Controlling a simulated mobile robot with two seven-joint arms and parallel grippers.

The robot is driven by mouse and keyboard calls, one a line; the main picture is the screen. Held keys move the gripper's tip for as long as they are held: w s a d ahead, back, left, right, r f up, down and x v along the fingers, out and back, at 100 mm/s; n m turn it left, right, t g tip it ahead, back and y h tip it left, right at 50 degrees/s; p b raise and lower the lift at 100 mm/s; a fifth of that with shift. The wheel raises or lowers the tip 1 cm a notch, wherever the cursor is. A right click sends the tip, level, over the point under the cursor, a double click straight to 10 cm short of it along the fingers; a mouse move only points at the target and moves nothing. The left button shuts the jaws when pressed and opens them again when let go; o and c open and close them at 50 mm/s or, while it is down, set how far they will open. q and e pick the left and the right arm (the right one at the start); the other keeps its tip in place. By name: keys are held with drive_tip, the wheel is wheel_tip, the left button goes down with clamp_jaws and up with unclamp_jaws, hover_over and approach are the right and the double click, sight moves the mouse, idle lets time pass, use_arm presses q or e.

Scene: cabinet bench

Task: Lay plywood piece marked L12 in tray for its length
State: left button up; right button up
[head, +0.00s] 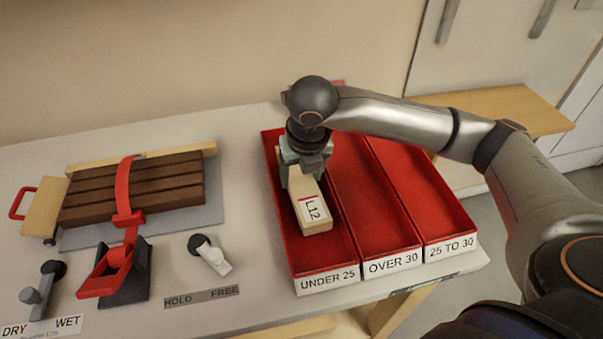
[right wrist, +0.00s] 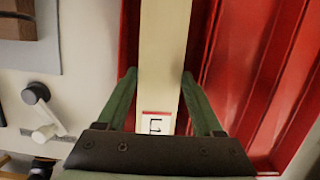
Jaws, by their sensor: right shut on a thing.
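The plywood piece marked L12 (head: 312,220) is a pale block with a white label, and it also shows in the right wrist view (right wrist: 160,40). My right gripper (head: 303,172) is shut on it from above, with a green finger on each side (right wrist: 159,78). The piece lies lengthwise over or in the left red tray labelled UNDER 25 (head: 318,262). I cannot tell whether it touches the tray floor. The middle tray reads OVER 30 (head: 385,225) and the right one reads 25 TO 30 (head: 425,200); both look empty. My left gripper is not in view.
Left of the trays is a clamp fixture with dark brown boards (head: 135,190) under a red strap (head: 124,190). A HOLD/FREE lever (head: 212,256) and a DRY/WET lever (head: 42,290) stand on the bench's front part. A wall (head: 200,50) closes the back.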

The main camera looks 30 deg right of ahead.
drive_tip(key=shift+b, duration=0.3)
idle(0.4)
drive_tip(key=o, duration=1.5)
wheel_tip(320, 180, up, 10)
drive_tip(key=p, duration=0.5)
drive_tip(key=shift+p, duration=0.4)
